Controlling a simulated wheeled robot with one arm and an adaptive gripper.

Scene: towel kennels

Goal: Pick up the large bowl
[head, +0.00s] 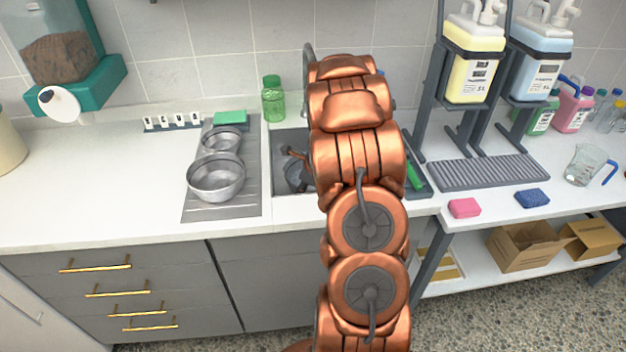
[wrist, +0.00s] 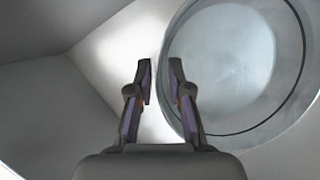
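Two metal bowls stand on the draining board (head: 250,190) left of the sink in the head view. The large bowl (head: 216,178) is in front and the smaller bowl (head: 222,140) is behind it. My arm hides much of the sink, and my gripper cannot be made out clearly there.
A green sponge (head: 230,118) lies behind the bowls, and a green bottle (head: 273,98) stands behind the sink (head: 283,140). Stands with large jugs (head: 475,60) are at right, with pink (head: 464,208) and blue (head: 532,198) sponges in front.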

